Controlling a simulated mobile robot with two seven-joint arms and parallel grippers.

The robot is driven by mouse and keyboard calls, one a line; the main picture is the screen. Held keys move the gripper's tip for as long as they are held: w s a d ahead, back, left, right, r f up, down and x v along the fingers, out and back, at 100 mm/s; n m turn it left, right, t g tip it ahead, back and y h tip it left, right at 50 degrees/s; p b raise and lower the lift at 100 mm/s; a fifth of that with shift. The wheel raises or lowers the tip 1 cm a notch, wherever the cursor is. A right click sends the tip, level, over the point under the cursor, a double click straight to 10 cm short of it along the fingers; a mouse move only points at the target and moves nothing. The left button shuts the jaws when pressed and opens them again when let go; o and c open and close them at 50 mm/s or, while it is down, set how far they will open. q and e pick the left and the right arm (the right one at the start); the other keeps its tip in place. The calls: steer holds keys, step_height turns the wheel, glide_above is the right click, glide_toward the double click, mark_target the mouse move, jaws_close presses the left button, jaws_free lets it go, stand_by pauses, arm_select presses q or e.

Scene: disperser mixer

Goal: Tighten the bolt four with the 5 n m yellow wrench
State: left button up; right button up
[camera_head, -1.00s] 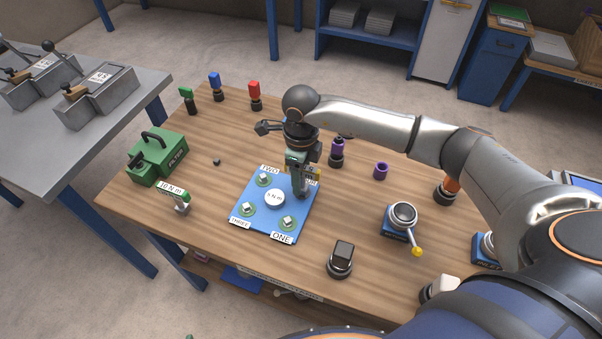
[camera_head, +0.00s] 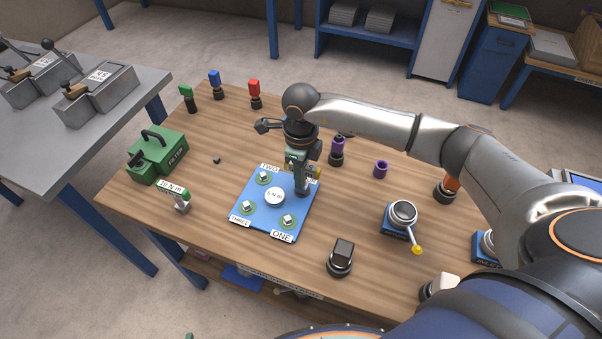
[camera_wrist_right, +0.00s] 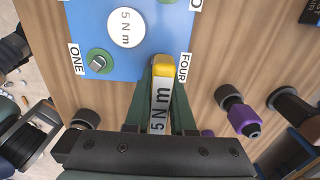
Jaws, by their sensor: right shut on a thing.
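The blue bolt plate (camera_head: 263,215) lies on the wooden table, with bolts labelled ONE (camera_head: 287,220), TWO (camera_head: 263,177) and THREE (camera_head: 247,206) in view. The FOUR label (camera_wrist_right: 184,67) shows at the plate's edge in the right wrist view. My right gripper (camera_head: 302,188) is over that corner, shut on the yellow-ended 5 N m wrench (camera_wrist_right: 161,92). The wrench's yellow end (camera_wrist_right: 162,66) is beside the FOUR label. Bolt four is hidden beneath the wrench and gripper, so I cannot tell whether the wrench is seated on it.
A green case (camera_head: 157,158) is further left. A lever device (camera_head: 402,216) and a black-topped part (camera_head: 341,258) stand to the right.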

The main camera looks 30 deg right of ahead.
jaws_close()
steer(key=m+p, duration=0.1)
steer(key=m, duration=0.2)
steer(key=shift+r+m, duration=0.1)
steer(key=shift+m, duration=1.3)
steer(key=shift+p, duration=0.3)
